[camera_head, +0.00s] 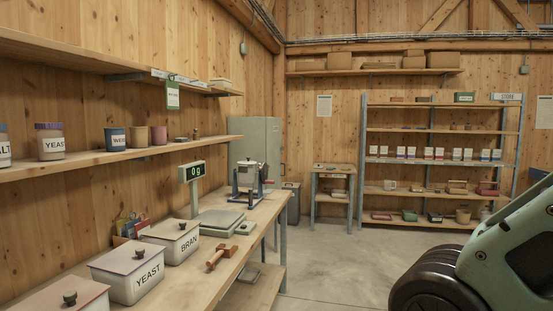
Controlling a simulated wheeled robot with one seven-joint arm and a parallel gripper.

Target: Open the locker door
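The locker (262,138) is a tall grey-green metal cabinet at the back left corner, beyond the far end of the workbench. Its door looks shut, but a handle is too small to make out. Its lower part is hidden behind the bench and the metal grinder (250,176) standing on it. My gripper is not in view. A green and black part of my own arm fills the lower right corner.
The long workbench (190,279) on the left holds labelled tins, a scale (220,222) and a wooden tool. A small side table (333,170) and a stocked shelf rack (440,131) stand at the back wall. The concrete floor between is clear.

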